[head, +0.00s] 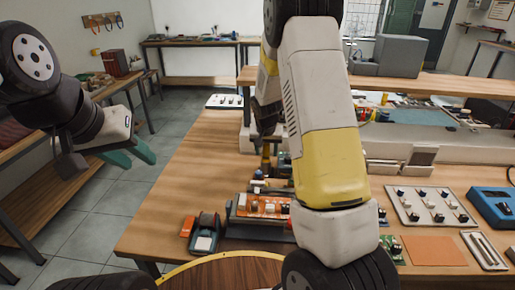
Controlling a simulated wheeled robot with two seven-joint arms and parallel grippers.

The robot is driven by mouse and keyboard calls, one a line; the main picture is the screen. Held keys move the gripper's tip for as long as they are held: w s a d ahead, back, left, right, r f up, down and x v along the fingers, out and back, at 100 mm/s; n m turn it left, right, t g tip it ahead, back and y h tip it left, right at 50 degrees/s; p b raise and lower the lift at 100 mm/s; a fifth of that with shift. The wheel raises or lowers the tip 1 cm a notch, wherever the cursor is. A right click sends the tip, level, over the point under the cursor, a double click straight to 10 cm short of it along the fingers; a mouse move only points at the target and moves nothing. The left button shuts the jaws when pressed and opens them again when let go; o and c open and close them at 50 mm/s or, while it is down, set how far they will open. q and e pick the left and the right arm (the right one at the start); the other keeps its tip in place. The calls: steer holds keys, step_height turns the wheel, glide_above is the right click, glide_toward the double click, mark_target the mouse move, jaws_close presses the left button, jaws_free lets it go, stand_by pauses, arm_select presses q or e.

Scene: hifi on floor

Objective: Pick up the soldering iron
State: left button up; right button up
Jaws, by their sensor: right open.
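I cannot make out the soldering iron for certain. A small upright thing with an orange-brown part (265,158) stands among small tools on the wooden workbench (165,210), just below my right gripper (267,135). My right arm crosses the middle of the head view and hides much of the bench behind it. My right gripper points down, open, its fingertips hard to make out; I see nothing held in it. My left gripper (138,158), with teal fingers, is open and empty over the floor, left of the bench.
A circuit board in a holder (262,207) and a small device with a pale screen (204,233) are near the front edge. To the right are a panel of knobs (432,206), an orange mat (434,251) and a blue box (495,206). The bench's left part is bare.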

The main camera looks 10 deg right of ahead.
jaws_close()
steer(key=shift+r, duration=0.1)
step_height(320, 180, up, 10)
stand_by(0.5)
